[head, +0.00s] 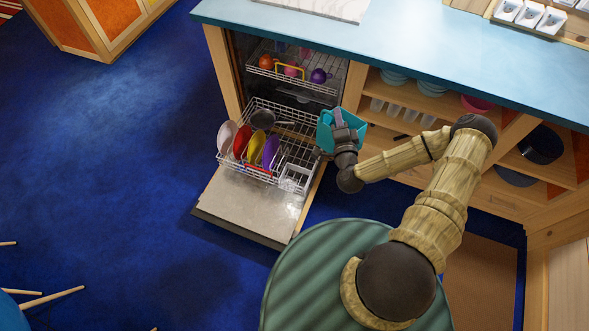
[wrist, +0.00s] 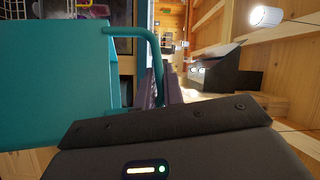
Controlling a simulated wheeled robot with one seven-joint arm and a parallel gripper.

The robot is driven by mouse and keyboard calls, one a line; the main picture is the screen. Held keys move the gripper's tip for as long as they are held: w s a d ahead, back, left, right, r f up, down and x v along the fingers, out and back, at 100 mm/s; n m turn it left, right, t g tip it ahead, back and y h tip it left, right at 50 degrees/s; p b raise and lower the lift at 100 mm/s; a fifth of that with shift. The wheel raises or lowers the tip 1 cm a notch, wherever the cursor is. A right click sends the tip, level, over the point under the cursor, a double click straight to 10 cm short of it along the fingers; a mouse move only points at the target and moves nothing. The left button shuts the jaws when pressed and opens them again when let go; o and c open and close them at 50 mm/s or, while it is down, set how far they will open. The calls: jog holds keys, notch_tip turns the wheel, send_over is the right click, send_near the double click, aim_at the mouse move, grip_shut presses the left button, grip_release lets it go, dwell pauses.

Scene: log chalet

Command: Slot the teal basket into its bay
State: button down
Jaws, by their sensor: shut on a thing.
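The teal basket (head: 326,128) hangs at the right side of the open dishwasher, near the right end of the lower rack (head: 232,157). My gripper (head: 339,118) is at the basket and shut on it. In the wrist view the basket (wrist: 50,85) fills the left side, with its teal handle (wrist: 150,45) reaching down towards my fingers (wrist: 155,95). The exact grip contact is partly hidden. A small white wire-framed bay (head: 294,179) stands at the front right corner of the lower rack, with nothing seen in it. The basket is apart from this bay.
Several coloured plates (head: 255,147) and a dark pan (head: 263,118) sit in the pulled-out lower rack. The upper rack (head: 290,70) holds cups. The dishwasher door (head: 250,205) lies open. The counter (head: 420,45) overhangs shelves of dishes. Blue floor (head: 130,150) is clear at left.

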jog(key=w+a+f+n+y+b, duration=0.1)
jog(key=w+a+f+y+b, duration=0.1)
jog(key=f+b, duration=1.2)
jog(key=w+a+f+n+y+b, duration=0.1)
jog(key=w+a+f+y+b, duration=0.2)
jog(key=f+b, duration=1.2)
jog(key=w+a+f+n+g+y+b, duration=0.1)
jog(key=w+a+f+y+b, duration=0.2)
jog(key=a+f+b, duration=0.5)
notch_tip(320, 180, down, 6)
jog(key=w+b, duration=0.1)
jog(key=b, duration=1.5)
jog(key=shift+w+f+b, duration=0.2)
jog(key=shift+w+b, duration=0.1)
